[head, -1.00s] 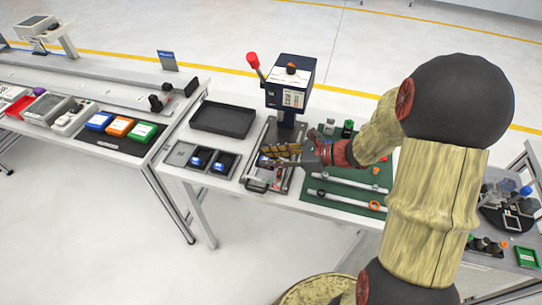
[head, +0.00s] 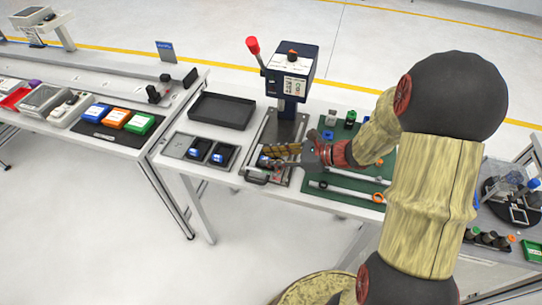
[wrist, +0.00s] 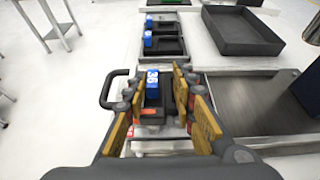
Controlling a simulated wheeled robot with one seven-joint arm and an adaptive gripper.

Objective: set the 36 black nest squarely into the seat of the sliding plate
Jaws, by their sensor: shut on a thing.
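My gripper (head: 283,151) is over the sliding plate (head: 281,176) in front of the press. In the wrist view its yellow fingers (wrist: 155,95) are shut on the black nest (wrist: 151,113), one on each side. The nest carries a blue label (wrist: 152,84) reading 36. The nest sits low between the fingers, by the plate's handle (wrist: 111,88). The seat is hidden under the nest and gripper. I cannot tell whether the nest touches the plate or sits square in it.
The press (head: 290,75) with a red-knobbed lever stands behind the plate. Two blue-labelled nests (head: 195,153) (head: 219,158) lie in a tray at left. An empty black tray (head: 222,110) is behind them. A green mat (head: 345,190) with rods lies at right.

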